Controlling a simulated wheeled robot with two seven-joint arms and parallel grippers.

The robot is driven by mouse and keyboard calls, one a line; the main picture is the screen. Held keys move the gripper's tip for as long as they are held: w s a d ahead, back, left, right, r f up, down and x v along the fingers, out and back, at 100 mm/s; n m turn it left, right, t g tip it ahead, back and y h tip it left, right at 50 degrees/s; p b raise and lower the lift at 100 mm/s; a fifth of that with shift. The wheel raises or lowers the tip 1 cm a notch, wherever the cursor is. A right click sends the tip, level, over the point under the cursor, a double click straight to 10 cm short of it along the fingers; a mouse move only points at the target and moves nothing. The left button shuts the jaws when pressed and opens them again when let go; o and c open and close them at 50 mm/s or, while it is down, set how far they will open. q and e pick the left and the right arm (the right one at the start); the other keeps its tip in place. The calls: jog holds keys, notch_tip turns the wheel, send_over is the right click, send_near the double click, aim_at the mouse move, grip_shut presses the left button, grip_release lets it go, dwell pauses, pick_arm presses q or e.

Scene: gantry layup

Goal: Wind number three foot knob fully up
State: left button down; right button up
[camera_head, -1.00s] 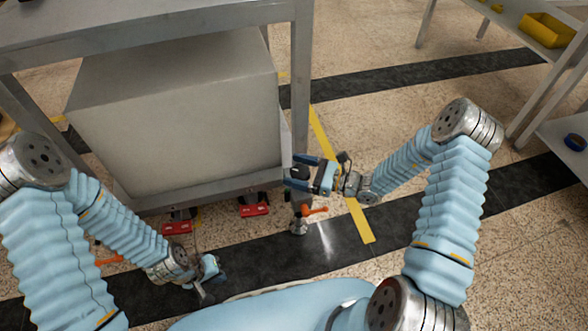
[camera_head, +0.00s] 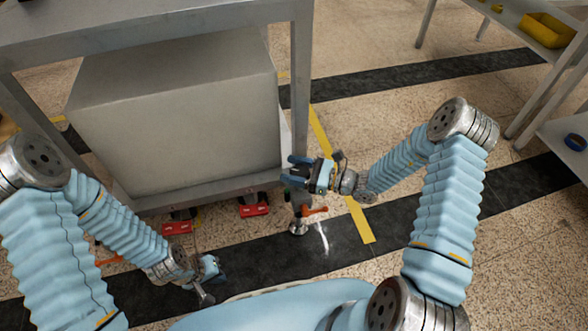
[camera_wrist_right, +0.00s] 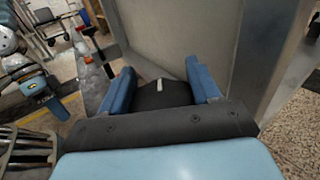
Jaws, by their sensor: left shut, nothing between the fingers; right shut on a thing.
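My right gripper (camera_head: 291,171) is at the front right corner of the metal frame, above a leveling foot (camera_head: 298,228) with an orange lever (camera_head: 316,211). In the right wrist view its two blue fingers (camera_wrist_right: 163,88) are shut on a black knob (camera_wrist_right: 155,100) with a short white mark on top. In the head view the gripper mostly hides the knob. No number shows on it. My left gripper (camera_head: 206,297) is low over the dark floor strip at the lower left, shut and empty, apart from the frame's feet.
A large grey box (camera_head: 175,115) sits inside the metal frame (camera_head: 150,28), beside my right gripper. Red pads (camera_head: 254,210) lie under its lower edge. Another orange lever (camera_head: 110,260) shows behind my left arm. Floor on the right is clear up to the shelves (camera_head: 560,85).

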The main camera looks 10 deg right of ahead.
jog(key=n+g+y+b, duration=0.1)
jog(key=g, duration=0.1)
jog(key=n+g+y+b, duration=0.1)
jog(key=n+g, duration=0.1)
jog(key=shift+s+f, duration=0.15)
jog(key=n+g, duration=0.1)
jog(key=g, duration=0.1)
jog(key=n+g+b, duration=0.1)
jog(key=g, duration=0.1)
jog(key=n+g+b, duration=0.1)
jog(key=shift+s+a+n+g+y, duration=0.1)
jog(key=shift+s+n+g+y, duration=0.2)
jog(key=shift+n+g, duration=0.1)
jog(key=n+g, duration=0.1)
jog(key=g+b, duration=0.1)
jog(key=g, duration=0.1)
jog(key=n+g+b, duration=0.1)
jog(key=shift+s+n, duration=0.25)
jog(key=shift+n, duration=0.05)
jog(key=shift+s+n+g+h+b, duration=0.1)
jog(key=shift+n+g+h+b, duration=0.45)
jog(key=shift+g, duration=0.55)
jog(key=shift+r, duration=0.2)
jog(key=o, duration=1)
